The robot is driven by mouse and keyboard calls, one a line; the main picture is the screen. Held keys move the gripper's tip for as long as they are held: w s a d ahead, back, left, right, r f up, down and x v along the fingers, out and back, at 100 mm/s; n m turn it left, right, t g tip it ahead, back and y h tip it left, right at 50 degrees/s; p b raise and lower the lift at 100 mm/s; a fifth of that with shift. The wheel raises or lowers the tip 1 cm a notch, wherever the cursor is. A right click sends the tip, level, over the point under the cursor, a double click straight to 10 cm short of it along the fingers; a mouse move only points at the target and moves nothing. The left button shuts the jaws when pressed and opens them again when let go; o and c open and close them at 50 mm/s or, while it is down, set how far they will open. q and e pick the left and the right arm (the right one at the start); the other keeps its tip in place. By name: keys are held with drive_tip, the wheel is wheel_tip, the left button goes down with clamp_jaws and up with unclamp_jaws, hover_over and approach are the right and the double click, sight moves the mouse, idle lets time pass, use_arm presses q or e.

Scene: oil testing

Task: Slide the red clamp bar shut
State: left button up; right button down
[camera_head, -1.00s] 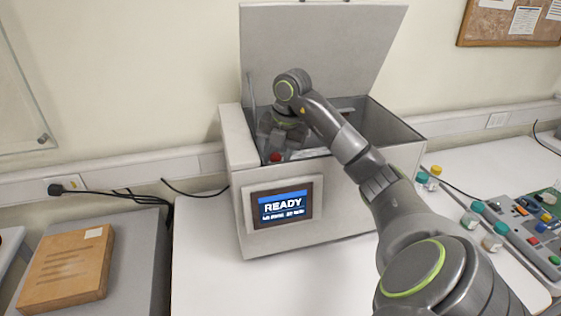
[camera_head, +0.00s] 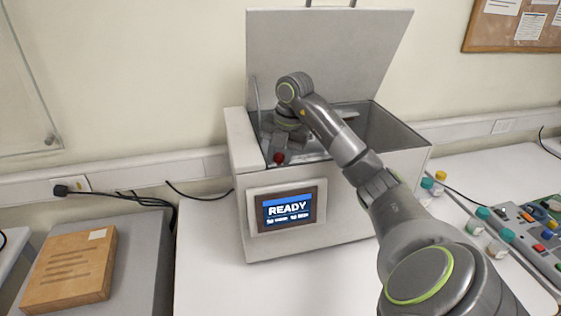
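The tester (camera_head: 345,205) is a white box with its lid (camera_head: 335,55) raised. Its screen (camera_head: 287,209) reads READY. A small red part (camera_head: 279,158), which looks like the clamp bar's red end, shows inside the box near its front left corner. The rest of the bar is hidden. My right arm comes in from the lower right and reaches over the front wall into the box. My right gripper (camera_head: 290,148) points down beside the red part; its fingertips are too small and covered to read, and I cannot tell whether they touch it. My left gripper is not in view.
Several capped sample bottles (camera_head: 482,217) and a grey control panel (camera_head: 535,225) are on the bench to the right. An orange-brown box (camera_head: 70,270) lies on a grey surface at the left. Black cables (camera_head: 140,197) run along the wall. The white bench (camera_head: 215,285) before the tester is clear.

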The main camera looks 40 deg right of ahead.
drive_tip(key=shift+w+d, duration=0.2)
drive_tip(key=shift+w, duration=0.2)
drive_tip(key=shift+r, duration=0.2)
drive_tip(key=c, duration=1.4)
unclamp_jaws()
drive_tip(key=shift+d, duration=0.1)
drive_tip(key=shift+c, duration=0.2)
drive_tip(key=shift+w+f, duration=0.2)
drive_tip(key=shift+f, duration=0.05)
drive_tip(key=shift+s+r, duration=0.15)
